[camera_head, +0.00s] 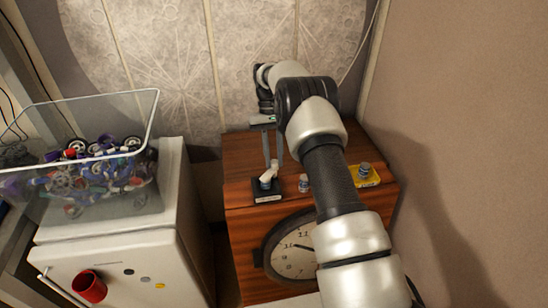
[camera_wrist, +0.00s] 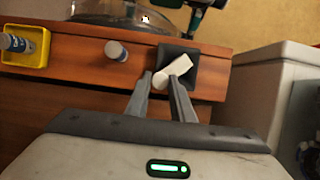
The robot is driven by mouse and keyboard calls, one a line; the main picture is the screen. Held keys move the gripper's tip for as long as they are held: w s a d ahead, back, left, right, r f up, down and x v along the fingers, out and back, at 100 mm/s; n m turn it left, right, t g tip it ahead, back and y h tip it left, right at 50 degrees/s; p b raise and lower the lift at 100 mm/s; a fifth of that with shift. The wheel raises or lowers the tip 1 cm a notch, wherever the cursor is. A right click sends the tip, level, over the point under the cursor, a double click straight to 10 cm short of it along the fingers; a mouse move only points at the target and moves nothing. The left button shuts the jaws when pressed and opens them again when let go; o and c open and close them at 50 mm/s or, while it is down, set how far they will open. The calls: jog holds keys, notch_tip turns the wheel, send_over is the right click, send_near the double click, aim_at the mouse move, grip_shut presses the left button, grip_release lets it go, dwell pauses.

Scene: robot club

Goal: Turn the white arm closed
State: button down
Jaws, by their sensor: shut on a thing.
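The white arm (camera_head: 267,177) is a short lever on a square black base (camera_head: 266,194) with a pale label, on top of the wooden cabinet. In the wrist view the white arm (camera_wrist: 178,68) lies slantwise across its black base (camera_wrist: 205,62). My gripper (camera_head: 273,164) points down over it from behind. In the wrist view my gripper (camera_wrist: 162,79) has one finger on each side of the white arm's near end and is shut on it. The fingers hide part of that end.
A small bottle (camera_head: 304,183) stands right of the base. A yellow tray (camera_head: 372,182) with another bottle is further right. A round clock (camera_head: 294,259) is on the cabinet front. Left, a clear bin (camera_head: 150,112) of parts sits on a white fridge (camera_head: 184,215) with a red cup (camera_head: 89,287).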

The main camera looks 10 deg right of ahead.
dwell(0.4)
jog(key=c, duration=1.5)
grip_release()
jog(key=shift+c, duration=0.2)
jog(key=p+v, duration=0.1)
jog(key=v, duration=0.6)
jog(key=shift+r+p, duration=0.3)
jog(key=shift+p, duration=0.05)
jog(key=shift+w, duration=0.1)
